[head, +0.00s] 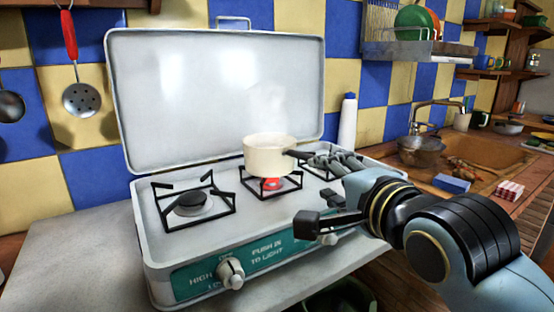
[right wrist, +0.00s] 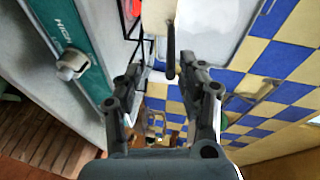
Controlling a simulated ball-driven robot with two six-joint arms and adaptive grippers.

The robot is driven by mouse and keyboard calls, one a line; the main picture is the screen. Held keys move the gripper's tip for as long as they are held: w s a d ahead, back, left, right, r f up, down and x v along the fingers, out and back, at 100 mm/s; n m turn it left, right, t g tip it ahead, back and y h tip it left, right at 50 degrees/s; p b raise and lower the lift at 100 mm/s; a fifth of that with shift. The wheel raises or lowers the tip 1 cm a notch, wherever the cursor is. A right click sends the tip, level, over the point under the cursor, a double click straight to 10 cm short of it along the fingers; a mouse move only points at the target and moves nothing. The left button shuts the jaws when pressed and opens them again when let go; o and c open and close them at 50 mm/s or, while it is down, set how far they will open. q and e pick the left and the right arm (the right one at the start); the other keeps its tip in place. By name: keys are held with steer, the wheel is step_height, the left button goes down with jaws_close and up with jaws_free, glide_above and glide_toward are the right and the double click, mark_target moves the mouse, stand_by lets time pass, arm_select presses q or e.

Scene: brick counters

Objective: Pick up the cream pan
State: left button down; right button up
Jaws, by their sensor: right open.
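The cream pan (head: 270,155) stands upright over the middle burner (head: 270,187) of the camping stove, above a red glow, with faint steam over it. Its dark handle (right wrist: 171,60) points towards my right gripper (head: 318,192). My right gripper is open and empty, to the right and front of the pan. In the right wrist view, the handle lies ahead of and between the two open fingers (right wrist: 166,80), without clear contact. In that view the pan's body is cut off by the top edge. My left gripper is not in view.
The stove's raised lid (head: 215,100) stands behind the pan. An empty burner (head: 193,203) is to its left. A front knob (head: 230,273) sticks out below. A white bottle (head: 348,122) stands behind right. The sink (head: 480,160) and a blue sponge (head: 452,183) are at right.

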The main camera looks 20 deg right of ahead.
mark_target(303, 153)
steer(key=shift+m+t, duration=0.3)
steer(key=shift+m, duration=0.2)
steer(key=w, duration=0.3)
steer(key=w+r, duration=0.1)
steer(key=w, duration=0.1)
steer(key=shift+w+d, duration=0.2)
steer(key=shift+d, duration=0.1)
steer(key=w, duration=0.1)
steer(key=w+f, duration=0.1)
steer(key=w, duration=0.3)
steer(key=shift+w+d+f+p, duration=0.15)
steer(key=shift+w+d+p, duration=0.15)
steer(key=shift+d, duration=0.1)
steer(key=shift+s, duration=0.1)
steer(key=shift+c, duration=0.5)
jaws_close()
